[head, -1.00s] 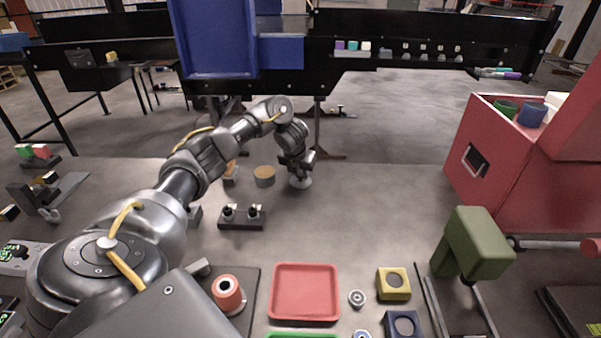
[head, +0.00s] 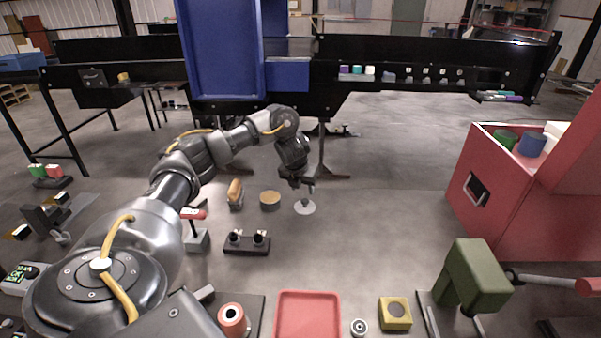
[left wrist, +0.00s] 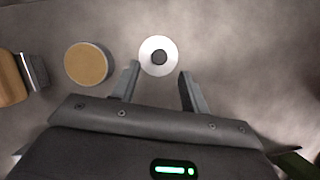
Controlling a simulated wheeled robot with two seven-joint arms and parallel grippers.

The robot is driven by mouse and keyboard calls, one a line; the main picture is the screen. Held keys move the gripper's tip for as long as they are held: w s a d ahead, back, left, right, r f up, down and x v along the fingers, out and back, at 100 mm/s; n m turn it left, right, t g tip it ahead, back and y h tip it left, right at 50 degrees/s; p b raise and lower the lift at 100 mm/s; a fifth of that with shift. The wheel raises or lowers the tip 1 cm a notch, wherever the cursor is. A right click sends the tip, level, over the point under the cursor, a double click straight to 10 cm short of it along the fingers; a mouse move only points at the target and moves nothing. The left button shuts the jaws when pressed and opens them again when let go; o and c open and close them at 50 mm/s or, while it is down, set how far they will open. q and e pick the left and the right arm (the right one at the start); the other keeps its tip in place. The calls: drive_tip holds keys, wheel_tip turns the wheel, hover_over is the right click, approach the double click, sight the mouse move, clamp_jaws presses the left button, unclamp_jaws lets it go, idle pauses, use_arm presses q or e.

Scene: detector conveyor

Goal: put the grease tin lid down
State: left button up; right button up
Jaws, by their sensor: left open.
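The grease tin lid (head: 305,208) is a pale round disc with a dark knob, lying flat on the grey table. It also shows in the left wrist view (left wrist: 147,62), just beyond the fingertips. The grease tin (head: 270,201), round with a tan top face, stands to its left, apart from it; the left wrist view shows it too (left wrist: 87,64). My left gripper (head: 303,185) is open, above and just behind the lid in the head view. In the left wrist view its two fingers (left wrist: 158,72) are spread with nothing between them. My right gripper is not in view.
A wooden-handled brush (head: 235,194) lies left of the tin. A dark block with two knobs (head: 247,243) sits nearer. A red tray (head: 307,315), a yellow block (head: 395,313) and a green tool (head: 470,275) are in front. Table right of the lid is clear.

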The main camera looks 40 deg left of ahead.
use_arm(q)
drive_tip(key=p+v, duration=0.1)
drive_tip(key=v, duration=0.4)
drive_tip(key=shift+p, duration=0.3)
